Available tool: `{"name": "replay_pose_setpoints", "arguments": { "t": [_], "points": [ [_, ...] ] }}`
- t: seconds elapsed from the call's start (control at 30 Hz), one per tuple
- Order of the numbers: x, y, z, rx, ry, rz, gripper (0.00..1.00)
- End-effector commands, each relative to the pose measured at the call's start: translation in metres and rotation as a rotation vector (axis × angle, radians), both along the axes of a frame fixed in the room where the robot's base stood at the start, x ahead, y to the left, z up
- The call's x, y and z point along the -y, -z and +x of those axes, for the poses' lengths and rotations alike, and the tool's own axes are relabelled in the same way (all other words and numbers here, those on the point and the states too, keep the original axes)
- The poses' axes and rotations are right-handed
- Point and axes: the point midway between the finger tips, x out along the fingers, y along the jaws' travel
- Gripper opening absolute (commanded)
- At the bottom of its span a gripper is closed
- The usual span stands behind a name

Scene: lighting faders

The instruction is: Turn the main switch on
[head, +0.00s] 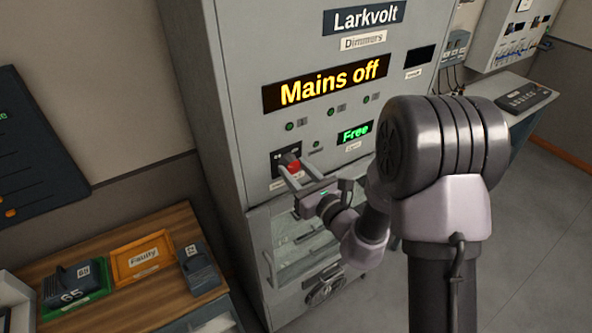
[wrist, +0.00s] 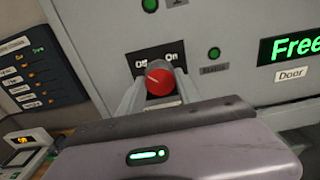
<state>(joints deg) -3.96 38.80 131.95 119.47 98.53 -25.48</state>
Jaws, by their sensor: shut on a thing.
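The main switch is a round red knob (wrist: 160,80) on a black plate marked "Off" and "On" on the grey dimmer cabinet. A pale line on the knob's face slants. It also shows in the head view (head: 294,167), partly covered by my gripper. My gripper (wrist: 158,84) has its two fingers on either side of the knob, shut on it. The cabinet display (head: 325,83) reads "Mains off" in yellow letters.
A green "Free" display (head: 355,132) with a door label sits right of the switch. Below is a glazed cabinet door (head: 305,245). A wooden table (head: 115,235) at left holds an orange "Faulty" tray (head: 142,257) and dark modules. Grey floor is clear at right.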

Motion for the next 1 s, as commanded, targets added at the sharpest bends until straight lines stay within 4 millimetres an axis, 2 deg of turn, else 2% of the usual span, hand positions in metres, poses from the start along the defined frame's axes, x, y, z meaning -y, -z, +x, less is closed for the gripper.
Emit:
{"name": "replay_pose_setpoints", "arguments": {
  "t": [0.37,1.0],
  "points": [
    [-0.0001,-0.0005,-0.0003,-0.039,-0.001,0.057,0.00],
    [-0.0002,-0.0023,-0.0004,-0.354,-0.001,0.520,0.00]
  ]
}}
